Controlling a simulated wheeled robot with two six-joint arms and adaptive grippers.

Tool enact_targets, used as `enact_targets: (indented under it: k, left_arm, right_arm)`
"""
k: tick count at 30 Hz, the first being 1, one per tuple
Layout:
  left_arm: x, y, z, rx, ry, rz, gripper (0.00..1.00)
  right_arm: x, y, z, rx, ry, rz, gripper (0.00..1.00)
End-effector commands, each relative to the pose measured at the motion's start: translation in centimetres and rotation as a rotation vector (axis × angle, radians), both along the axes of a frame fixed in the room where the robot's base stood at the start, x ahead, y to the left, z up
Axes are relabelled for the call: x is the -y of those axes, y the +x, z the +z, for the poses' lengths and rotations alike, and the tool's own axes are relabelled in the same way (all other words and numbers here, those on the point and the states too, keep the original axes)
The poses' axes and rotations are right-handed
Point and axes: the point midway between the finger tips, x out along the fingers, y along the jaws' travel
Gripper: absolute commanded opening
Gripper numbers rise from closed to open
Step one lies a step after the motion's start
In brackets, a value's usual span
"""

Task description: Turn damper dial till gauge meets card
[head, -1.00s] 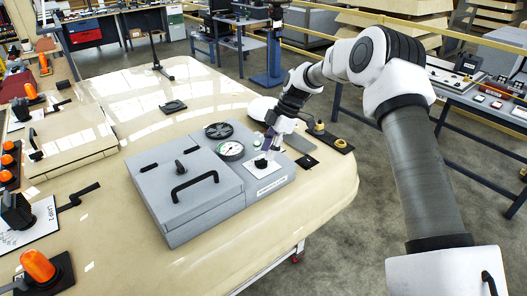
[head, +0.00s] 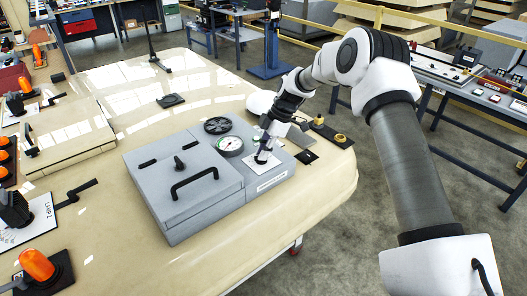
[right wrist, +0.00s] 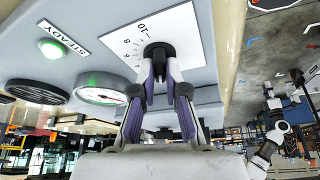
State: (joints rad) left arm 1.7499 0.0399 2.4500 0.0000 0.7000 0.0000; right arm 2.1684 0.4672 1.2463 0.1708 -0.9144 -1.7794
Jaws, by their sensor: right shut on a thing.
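The damper dial (right wrist: 158,50) is a small black knob on a white scale plate (right wrist: 185,38) with printed numbers, 10 among them. The plate also shows in the head view (head: 256,168), on the grey box. My right gripper (head: 263,153) comes down over the dial; in the right wrist view its fingertips (right wrist: 160,68) are shut on the knob from both sides. The round gauge (head: 230,146) with a white face and a green part stands just left of the dial. It shows edge-on in the right wrist view (right wrist: 101,95), and its needle is too small to read. My left gripper is out of view.
A green lamp (right wrist: 51,49) sits beside a STEADY label (right wrist: 66,38). A black round vent (head: 217,126) lies behind the gauge. The box lid has a black handle (head: 195,183). A black plate with brass knobs (head: 328,131) lies right of my gripper.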

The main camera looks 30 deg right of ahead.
Motion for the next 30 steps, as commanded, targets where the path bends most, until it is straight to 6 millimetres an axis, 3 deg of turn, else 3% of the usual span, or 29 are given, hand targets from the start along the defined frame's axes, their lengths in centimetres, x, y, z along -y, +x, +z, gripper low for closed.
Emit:
enact_targets:
  k: [8, 19, 30]
  left_arm:
    - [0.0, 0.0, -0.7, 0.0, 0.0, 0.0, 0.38]
    - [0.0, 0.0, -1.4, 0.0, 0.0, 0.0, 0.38]
    - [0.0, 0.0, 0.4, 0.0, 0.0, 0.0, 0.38]
  right_arm:
    - [-0.2, -0.4, -0.7, -0.011, 0.003, -0.082, 0.0]
    - [-0.3, -0.6, -0.6, -0.014, 0.003, -0.373, 0.0]
    - [-0.4, -0.7, -0.2, -0.015, 0.001, -0.714, 0.0]
